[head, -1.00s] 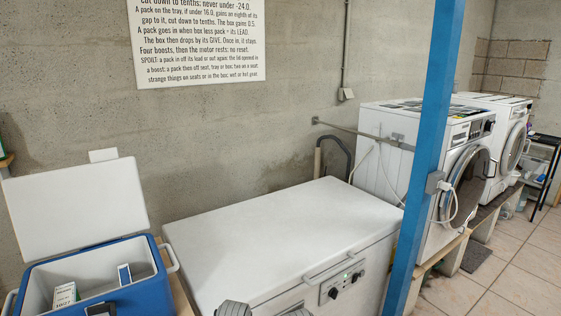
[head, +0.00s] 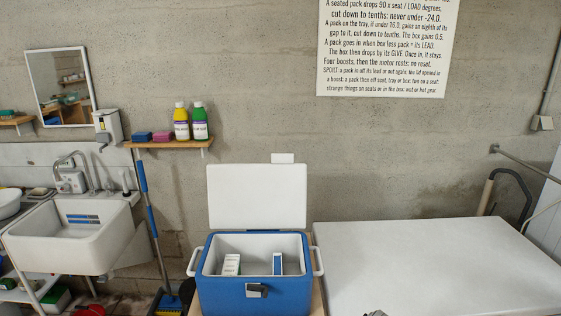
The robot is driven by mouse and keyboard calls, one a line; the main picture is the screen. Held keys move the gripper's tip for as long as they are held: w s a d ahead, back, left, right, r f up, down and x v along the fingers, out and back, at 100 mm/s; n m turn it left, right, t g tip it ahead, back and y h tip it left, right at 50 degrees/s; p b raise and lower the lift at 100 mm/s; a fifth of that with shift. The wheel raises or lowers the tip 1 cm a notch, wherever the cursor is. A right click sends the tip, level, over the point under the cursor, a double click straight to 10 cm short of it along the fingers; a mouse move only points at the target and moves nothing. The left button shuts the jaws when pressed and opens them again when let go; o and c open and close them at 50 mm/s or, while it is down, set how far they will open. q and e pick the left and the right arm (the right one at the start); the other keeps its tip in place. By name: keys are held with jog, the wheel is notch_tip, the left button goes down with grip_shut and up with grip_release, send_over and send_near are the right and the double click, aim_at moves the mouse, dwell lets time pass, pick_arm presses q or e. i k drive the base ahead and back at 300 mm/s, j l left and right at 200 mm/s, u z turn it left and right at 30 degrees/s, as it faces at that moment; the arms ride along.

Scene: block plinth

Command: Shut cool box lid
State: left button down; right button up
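The blue cool box (head: 232,291) stands near the bottom middle of the head view, on a wooden surface. Its white lid (head: 257,196) is open and stands upright at the back. Inside the white interior, a white pack with printed text (head: 231,264) leans at the left and a blue-and-white pack (head: 278,263) stands at the right. A dark latch (head: 256,290) is on the front face. Neither gripper can be made out; only a small grey part of my own body shows at the bottom edge.
A white chest freezer (head: 430,262) stands right of the box. A sink (head: 70,235) is at the left, with a blue-handled broom (head: 148,205) between. A shelf (head: 170,144) with bottles hangs above left. A printed sign (head: 387,48) is on the wall.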

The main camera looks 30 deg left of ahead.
aim_at(272, 195)
jog(key=u, duration=1.15)
jog(key=i+l, duration=0.1)
jog(key=l, duration=0.2)
jog(key=i+l+u, duration=0.15)
jog(key=l, duration=0.5)
jog(key=i+u, duration=0.05)
jog(key=i, duration=0.05)
